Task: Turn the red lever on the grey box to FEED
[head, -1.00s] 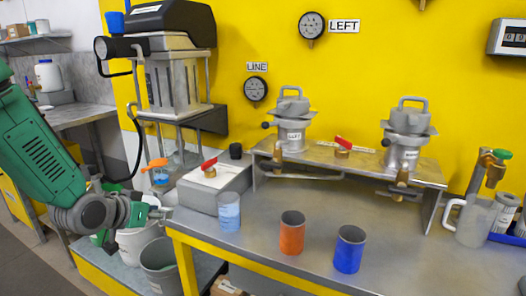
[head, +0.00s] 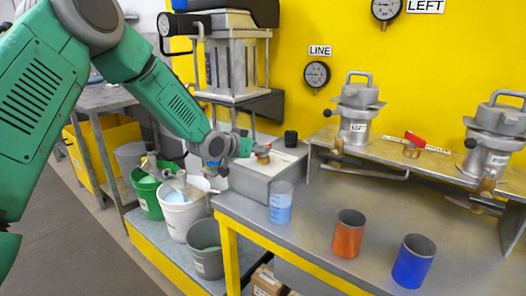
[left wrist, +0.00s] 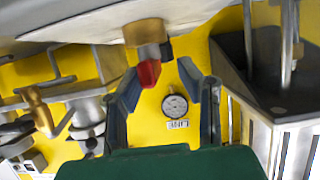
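The grey box (head: 250,184) stands on the left end of the metal bench, with a pale plate on top. Its red lever (head: 264,159) is partly hidden by my left gripper (head: 252,148), which has come in from the left at lever height. In the left wrist view, which is upside down, my left gripper (left wrist: 158,88) is open. The lever's red end (left wrist: 148,74) shows between its spread fingers, nearer the left one, under a brass hub (left wrist: 145,32). I cannot tell whether a finger touches it. No FEED marking can be read. My right gripper is not in view.
A clear cup with blue liquid (head: 280,204) stands just in front of the box. A black knob (head: 290,138) is behind it. An orange cup (head: 348,234) and a blue cup (head: 413,262) stand further right. Another red lever (head: 414,140) is on the raised shelf. Buckets (head: 182,217) stand low left.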

